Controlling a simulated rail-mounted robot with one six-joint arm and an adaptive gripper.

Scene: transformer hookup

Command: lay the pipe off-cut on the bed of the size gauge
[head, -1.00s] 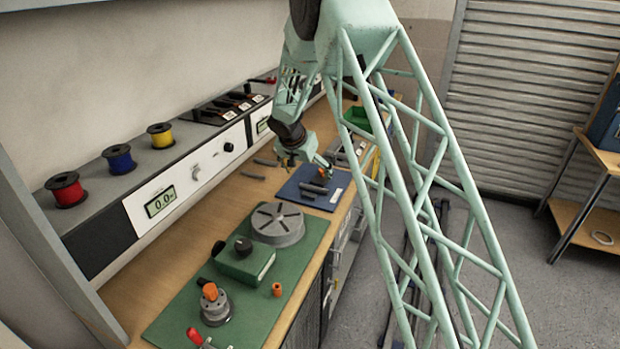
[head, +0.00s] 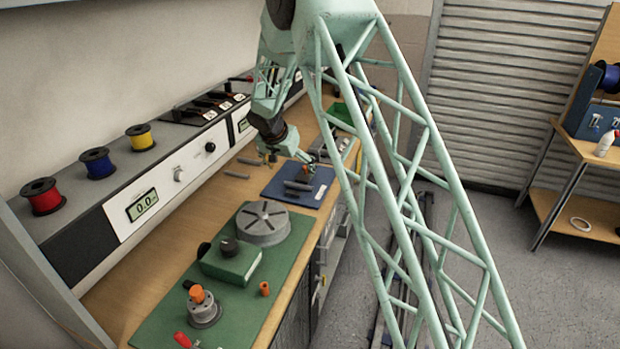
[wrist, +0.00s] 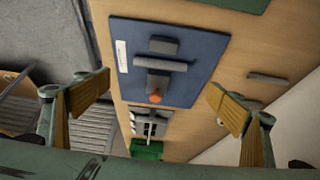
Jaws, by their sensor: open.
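The size gauge appears to be the blue board (head: 318,178) with grey parts and an orange piece (wrist: 155,98), lying on the bench. In the wrist view the board (wrist: 200,82) carries a grey upright-running block (wrist: 163,46) with a grey bar (wrist: 175,66) across it; I cannot tell whether this bar is a loose off-cut. Grey pipe-like rods lie on the wood beside the board, one (wrist: 267,79) clear of it and another (wrist: 220,121) partly behind a finger. My gripper (wrist: 160,90) is open and empty above the board; it also shows in the head view (head: 289,158).
A green mat (head: 165,320) nearer on the bench holds a grey slotted disc (head: 262,222), a green box (head: 232,263) and a grey fixture (head: 204,314). An instrument shelf with wire spools (head: 97,163) runs along the wall. A green bin (wrist: 147,149) stands beyond the board.

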